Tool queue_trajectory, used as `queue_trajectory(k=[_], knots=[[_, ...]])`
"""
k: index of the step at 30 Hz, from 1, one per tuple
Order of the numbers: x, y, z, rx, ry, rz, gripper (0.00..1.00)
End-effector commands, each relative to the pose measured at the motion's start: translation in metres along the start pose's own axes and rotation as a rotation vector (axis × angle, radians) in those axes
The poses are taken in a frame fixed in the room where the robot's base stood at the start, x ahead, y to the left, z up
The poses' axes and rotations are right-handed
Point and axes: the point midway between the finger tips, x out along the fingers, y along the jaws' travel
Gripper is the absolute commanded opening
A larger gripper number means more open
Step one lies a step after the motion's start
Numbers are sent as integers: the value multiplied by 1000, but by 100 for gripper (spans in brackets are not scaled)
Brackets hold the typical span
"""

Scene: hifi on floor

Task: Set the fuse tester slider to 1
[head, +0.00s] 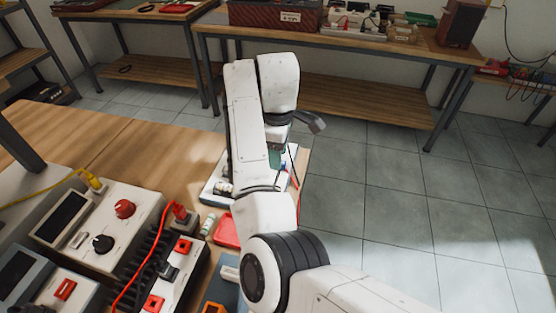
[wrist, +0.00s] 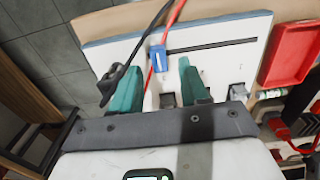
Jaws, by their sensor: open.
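The fuse tester appears to be the white panel (wrist: 225,28) in the wrist view, with a long dark slot across it. A blue slider (wrist: 157,58) sits at the left end of the slot as pictured. My gripper (wrist: 160,78) is open, its two green fingers apart, with the slider just beyond and between their tips; I cannot tell whether they touch it. No scale numbers are readable. In the head view my gripper (head: 278,155) is over the white panel (head: 212,187) at the table's edge, and my arm hides most of it.
A black lead (wrist: 133,60) and a red lead (wrist: 172,22) cross the panel near my fingers. A red tray (wrist: 290,50) lies beside it. Instruments with knobs (head: 100,225) crowd the near left of the table. Open floor (head: 400,215) lies to the right.

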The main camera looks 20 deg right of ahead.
Motion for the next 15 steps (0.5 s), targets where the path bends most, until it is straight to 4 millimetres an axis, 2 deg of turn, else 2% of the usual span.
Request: queue_trajectory(k=[6, 15], knots=[[18, 0, 0, 0, -1, 0, 45], [19, 0, 0, 0, -1, 1, 45]])
